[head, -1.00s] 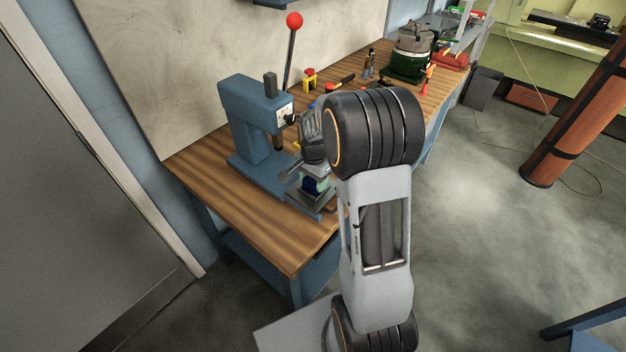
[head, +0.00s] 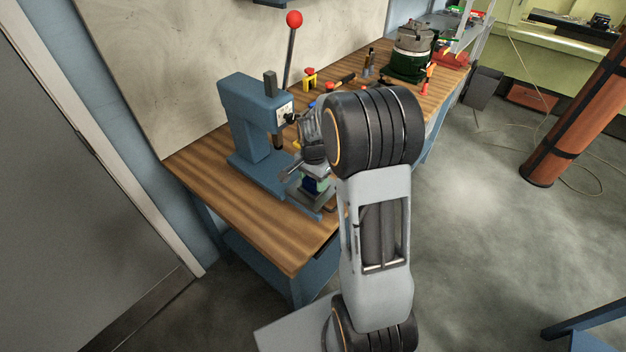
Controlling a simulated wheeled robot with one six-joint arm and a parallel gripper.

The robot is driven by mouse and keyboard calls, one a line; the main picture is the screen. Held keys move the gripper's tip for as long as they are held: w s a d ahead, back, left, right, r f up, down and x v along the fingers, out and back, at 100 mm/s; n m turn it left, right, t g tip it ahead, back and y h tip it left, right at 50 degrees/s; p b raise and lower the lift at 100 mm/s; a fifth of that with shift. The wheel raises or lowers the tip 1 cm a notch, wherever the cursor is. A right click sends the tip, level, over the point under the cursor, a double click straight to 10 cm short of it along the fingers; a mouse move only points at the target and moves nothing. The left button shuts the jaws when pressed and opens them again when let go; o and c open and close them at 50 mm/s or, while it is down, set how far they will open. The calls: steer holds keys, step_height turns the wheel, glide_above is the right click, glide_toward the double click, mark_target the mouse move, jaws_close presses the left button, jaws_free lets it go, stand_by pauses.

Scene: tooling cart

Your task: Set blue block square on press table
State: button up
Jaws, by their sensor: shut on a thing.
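The blue arbor press (head: 250,130) stands on the wooden bench, with its red-knobbed lever raised. Its press table (head: 322,203) shows as a grey plate low at the front of the press, partly hidden by my gripper and arm. My gripper (head: 308,178) points down over the press table and is shut on the blue block (head: 311,186). Only a small dark blue patch of the block shows, with a bit of green beside it. I cannot tell whether the block touches the table or sits square to it.
The bench (head: 210,190) has bare wood left of the press. Behind my arm lie a yellow-and-red tool (head: 310,78), small bottles and a green-based machine (head: 408,60). A wall panel (head: 190,60) stands close behind the press.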

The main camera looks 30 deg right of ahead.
steer(key=o, duration=1.1)
steer(key=shift+o, duration=0.7)
steer(key=shift+o, duration=1.1)
steer(key=shift+r, duration=0.15)
steer(key=shift+r+p, duration=2.25)
steer(key=shift+r, duration=0.65)
